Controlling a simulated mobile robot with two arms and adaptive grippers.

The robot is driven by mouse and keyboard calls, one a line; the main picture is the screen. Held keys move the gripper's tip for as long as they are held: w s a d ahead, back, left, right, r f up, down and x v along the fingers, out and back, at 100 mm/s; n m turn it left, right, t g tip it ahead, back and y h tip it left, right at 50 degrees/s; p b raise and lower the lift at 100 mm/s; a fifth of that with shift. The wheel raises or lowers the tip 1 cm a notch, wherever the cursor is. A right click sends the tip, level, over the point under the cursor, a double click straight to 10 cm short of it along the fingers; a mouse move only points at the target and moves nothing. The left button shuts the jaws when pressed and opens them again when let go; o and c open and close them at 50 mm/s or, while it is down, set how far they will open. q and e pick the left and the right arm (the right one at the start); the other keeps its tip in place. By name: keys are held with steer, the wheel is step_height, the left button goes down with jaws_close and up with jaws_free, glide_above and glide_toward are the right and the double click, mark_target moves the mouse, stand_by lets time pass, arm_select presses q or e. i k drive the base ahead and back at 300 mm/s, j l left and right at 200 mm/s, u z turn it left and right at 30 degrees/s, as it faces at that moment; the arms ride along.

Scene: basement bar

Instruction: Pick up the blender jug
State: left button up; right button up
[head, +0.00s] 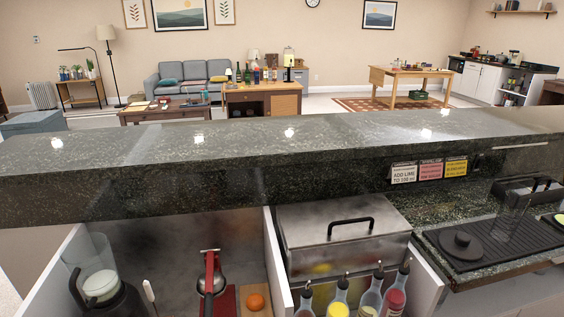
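A clear, see-through jug (508,218) stands upright on the black ribbed mat (480,262) at the right. A round black lid (461,246) with a knob lies on the mat to its left. At the lower left, another clear vessel (95,262), with something white in its lower part, stands on a black base (112,300) cut off by the bottom edge. I cannot tell for certain which of the two is the blender jug. Neither of my grippers is in view.
A raised dark stone counter (250,145) runs across behind. A steel box with a handle (340,235) and several bottles (370,297) stand mid-front. A red-handled press (211,280) and an orange (255,302) lie in the left bay. A black caddy (535,190) stands behind the jug.

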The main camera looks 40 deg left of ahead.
mark_target(88, 258)
steer(key=u, duration=2.7)
steer(key=z, duration=2.7)
steer(key=u, duration=2.6)
steer(key=j, duration=0.15)
